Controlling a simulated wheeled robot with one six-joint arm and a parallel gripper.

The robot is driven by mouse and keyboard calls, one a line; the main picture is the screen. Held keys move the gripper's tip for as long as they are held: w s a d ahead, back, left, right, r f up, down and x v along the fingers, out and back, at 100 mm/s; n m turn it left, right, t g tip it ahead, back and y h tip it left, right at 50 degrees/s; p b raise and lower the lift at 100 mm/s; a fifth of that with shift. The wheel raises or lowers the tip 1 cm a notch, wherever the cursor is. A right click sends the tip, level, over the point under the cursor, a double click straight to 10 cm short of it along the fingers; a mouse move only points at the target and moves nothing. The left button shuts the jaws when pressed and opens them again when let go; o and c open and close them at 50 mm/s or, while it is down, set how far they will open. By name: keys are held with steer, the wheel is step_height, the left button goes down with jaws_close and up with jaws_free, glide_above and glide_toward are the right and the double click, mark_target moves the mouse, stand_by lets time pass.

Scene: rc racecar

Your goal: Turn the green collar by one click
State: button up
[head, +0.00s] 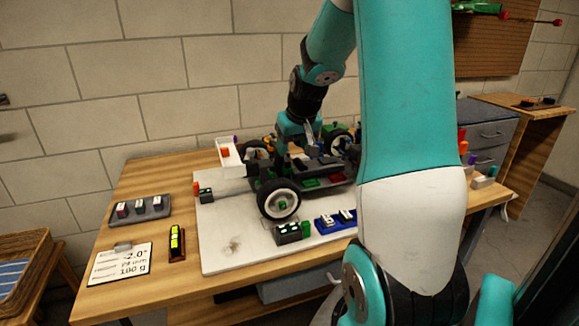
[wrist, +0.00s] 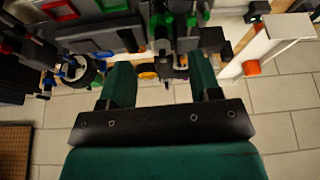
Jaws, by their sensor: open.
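The RC car (head: 310,168) stands on a white board, with black chassis and white-rimmed wheels. My gripper (head: 297,140) reaches down over the car from behind. In the wrist view my gripper (wrist: 162,78) has its two teal fingers apart, with no object held between them. Green parts (wrist: 160,19) on the dark car structure show beyond the fingertips. I cannot tell which of them is the green collar, nor whether a finger touches it. In the head view my gripper and arm hide part of the car's far side.
The white board (head: 225,240) lies on the wooden table (head: 145,225). A grey tray (head: 143,209), a note card (head: 120,264) and a yellow level (head: 176,242) lie at left. A blue tray (head: 335,222) lies in front.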

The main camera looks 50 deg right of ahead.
mark_target(289, 162)
steer(key=x, duration=0.7)
steer(key=shift+w+f, duration=0.1)
steer(key=shift+f, duration=0.1)
